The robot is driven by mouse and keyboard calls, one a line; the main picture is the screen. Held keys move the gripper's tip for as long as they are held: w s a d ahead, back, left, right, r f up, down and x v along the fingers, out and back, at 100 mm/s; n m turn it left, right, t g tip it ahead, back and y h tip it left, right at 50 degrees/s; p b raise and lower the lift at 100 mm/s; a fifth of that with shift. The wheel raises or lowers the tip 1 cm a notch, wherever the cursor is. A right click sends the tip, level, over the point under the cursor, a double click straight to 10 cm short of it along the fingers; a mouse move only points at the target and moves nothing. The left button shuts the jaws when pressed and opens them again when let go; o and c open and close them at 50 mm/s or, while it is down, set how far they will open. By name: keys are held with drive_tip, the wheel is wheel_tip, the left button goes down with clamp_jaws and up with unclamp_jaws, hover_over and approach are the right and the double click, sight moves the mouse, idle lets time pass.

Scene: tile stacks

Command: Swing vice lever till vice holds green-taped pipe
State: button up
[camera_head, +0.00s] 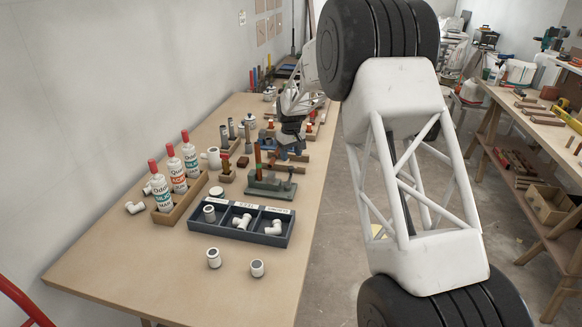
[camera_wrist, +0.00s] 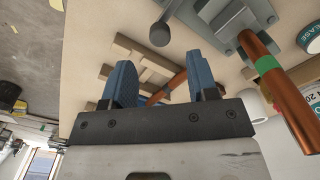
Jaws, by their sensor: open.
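The grey-green vice (camera_head: 268,187) stands on the bench just behind the blue tray, and part of it shows at the top of the wrist view (camera_wrist: 228,18). A copper pipe (camera_wrist: 286,95) with a green tape band (camera_wrist: 267,65) stands up from the vice; it also shows in the head view (camera_head: 257,156). I cannot tell how tightly the jaws meet it. The vice lever's dark round knob (camera_wrist: 160,34) shows in the wrist view beyond my fingertips, apart from them. My gripper (camera_wrist: 160,68) has blue fingers, open and empty. In the head view my gripper (camera_head: 291,142) is just behind the vice.
A blue divided tray (camera_head: 240,220) with white fittings lies in front of the vice. Bottles (camera_head: 175,172) stand in a wooden holder at left. Wooden blocks and a reddish bar (camera_wrist: 170,86) lie below my fingers. Loose fittings (camera_head: 214,258) sit at the front, where the bench is mostly clear.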

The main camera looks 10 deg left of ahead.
sight(291, 167)
drive_tip(key=shift+f, duration=2.95)
drive_tip(key=shift+c, duration=0.2)
clamp_jaws()
